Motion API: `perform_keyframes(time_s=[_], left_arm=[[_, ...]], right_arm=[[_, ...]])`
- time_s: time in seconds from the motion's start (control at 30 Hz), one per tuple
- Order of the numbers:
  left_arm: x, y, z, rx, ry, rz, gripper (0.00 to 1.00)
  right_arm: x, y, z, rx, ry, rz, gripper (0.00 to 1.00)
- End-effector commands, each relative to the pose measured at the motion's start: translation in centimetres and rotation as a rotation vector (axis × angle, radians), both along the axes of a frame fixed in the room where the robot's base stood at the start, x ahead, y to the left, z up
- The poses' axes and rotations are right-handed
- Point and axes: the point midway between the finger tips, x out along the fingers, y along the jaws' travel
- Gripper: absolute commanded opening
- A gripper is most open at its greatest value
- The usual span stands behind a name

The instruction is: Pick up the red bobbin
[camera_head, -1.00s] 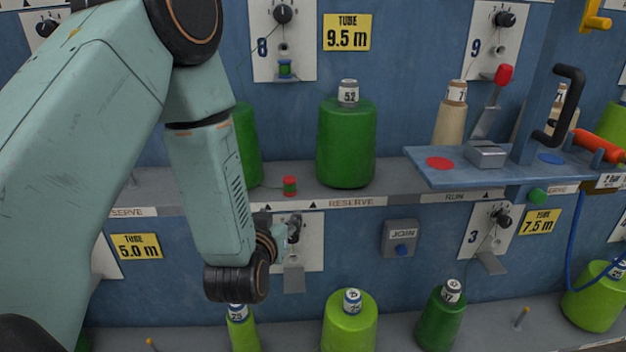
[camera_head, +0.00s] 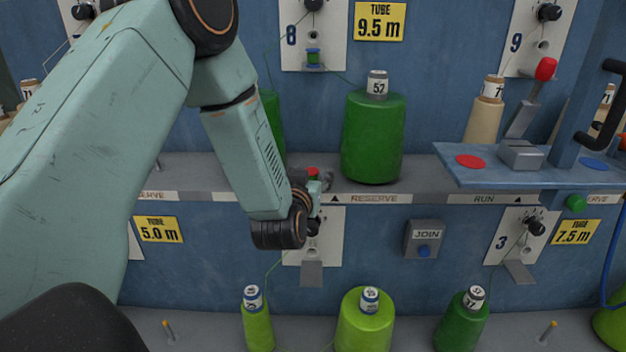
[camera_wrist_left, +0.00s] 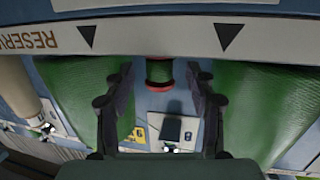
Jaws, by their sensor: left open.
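The red bobbin (camera_head: 312,173) stands on the shelf in the head view, mostly hidden behind my left gripper (camera_head: 322,182). In the left wrist view the bobbin (camera_wrist_left: 159,72) shows red rims and a green middle. There, my left gripper (camera_wrist_left: 160,92) is open, with one finger to each side of the bobbin and visible gaps between. I cannot tell whether the bobbin is fully between the fingertips. My right gripper is not in view.
A large green cone (camera_head: 372,140) stands on the shelf just right of my gripper, with another green cone partly hidden to the left. The shelf edge (camera_head: 375,198) reads RESERVE. A blue platform (camera_head: 445,160) juts out at the right. Lime cones (camera_head: 365,325) stand below.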

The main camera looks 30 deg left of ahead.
Motion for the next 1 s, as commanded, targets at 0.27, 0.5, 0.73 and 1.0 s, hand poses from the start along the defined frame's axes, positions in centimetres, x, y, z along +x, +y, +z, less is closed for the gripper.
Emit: perform_keyframes(time_s=[0.27,0.5,0.73,1.0], left_arm=[[0.75,0.0,-0.06,0.0,0.001,-0.001,0.56],[0.73,-0.03,-0.07,0.0,0.001,-0.001,0.38],[0.72,-0.02,-0.09,0.0,0.001,-0.001,0.18],[0.69,-0.02,-0.14,0.0,0.003,-0.001,0.06]], right_arm=[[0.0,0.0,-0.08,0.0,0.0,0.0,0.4],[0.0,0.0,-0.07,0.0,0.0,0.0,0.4],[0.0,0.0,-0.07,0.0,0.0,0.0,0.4],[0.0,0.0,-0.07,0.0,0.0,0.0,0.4]])
